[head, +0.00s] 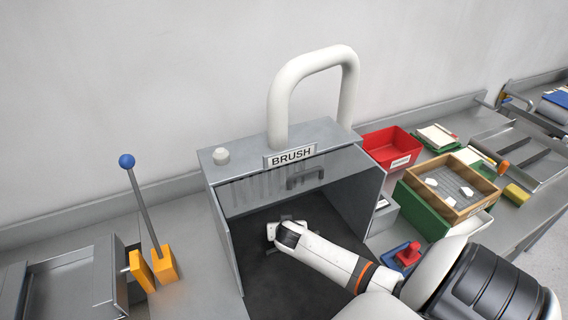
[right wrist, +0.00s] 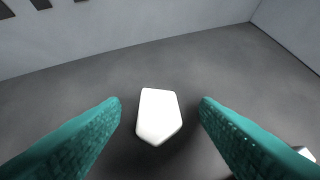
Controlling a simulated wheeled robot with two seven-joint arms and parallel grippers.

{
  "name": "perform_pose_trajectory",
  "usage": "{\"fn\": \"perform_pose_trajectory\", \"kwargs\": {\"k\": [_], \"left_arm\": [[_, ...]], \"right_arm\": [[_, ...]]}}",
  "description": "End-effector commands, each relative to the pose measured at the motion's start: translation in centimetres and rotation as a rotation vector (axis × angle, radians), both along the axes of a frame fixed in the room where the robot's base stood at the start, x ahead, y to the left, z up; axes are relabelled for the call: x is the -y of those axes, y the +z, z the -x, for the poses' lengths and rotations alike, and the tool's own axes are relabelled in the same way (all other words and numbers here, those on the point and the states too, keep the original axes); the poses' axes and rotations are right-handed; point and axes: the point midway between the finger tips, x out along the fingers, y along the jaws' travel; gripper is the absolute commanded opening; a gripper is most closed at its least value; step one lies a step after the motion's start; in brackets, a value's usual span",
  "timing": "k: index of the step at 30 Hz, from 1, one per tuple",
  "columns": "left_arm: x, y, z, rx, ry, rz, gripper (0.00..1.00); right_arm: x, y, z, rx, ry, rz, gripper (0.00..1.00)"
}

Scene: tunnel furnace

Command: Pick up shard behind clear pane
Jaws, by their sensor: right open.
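In the right wrist view a white five-sided shard (right wrist: 160,117) lies flat on the dark floor of the grey box. My right gripper (right wrist: 160,125) is open, its two teal fingers on either side of the shard and apart from it. In the head view my right arm reaches under a clear pane (head: 345,172) at the upper front of the box. My right gripper (head: 288,222) is low inside the box there, its fingers hard to make out. My left gripper is not in view.
The box (head: 232,252) is labelled BRUSH and has side walls and a hanging bristle strip (head: 262,188). A white piece (right wrist: 305,153) shows at the lower right of the wrist view. A red bin (head: 390,146) and a wooden tray (head: 452,213) with white pieces stand to the right.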

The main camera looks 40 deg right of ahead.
Motion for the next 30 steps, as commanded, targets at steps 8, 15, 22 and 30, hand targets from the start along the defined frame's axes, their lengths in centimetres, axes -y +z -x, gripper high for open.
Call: {"fn": "perform_pose_trajectory", "kwargs": {"k": [8, 15, 22, 30], "left_arm": [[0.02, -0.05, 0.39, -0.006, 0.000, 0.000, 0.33], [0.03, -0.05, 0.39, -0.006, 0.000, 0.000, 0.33], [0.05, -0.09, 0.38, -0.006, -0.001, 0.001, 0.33], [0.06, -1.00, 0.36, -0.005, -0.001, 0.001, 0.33]], "right_arm": [[-0.01, 0.02, 0.02, 0.000, 0.000, 0.000, 0.30], [-0.02, 0.03, 0.02, 0.000, 0.000, 0.000, 0.08], [-0.04, 0.05, 0.03, 0.000, 0.000, 0.000, 0.08], [-0.15, 0.86, 0.41, 0.002, -0.001, 0.000, 0.08]]}}
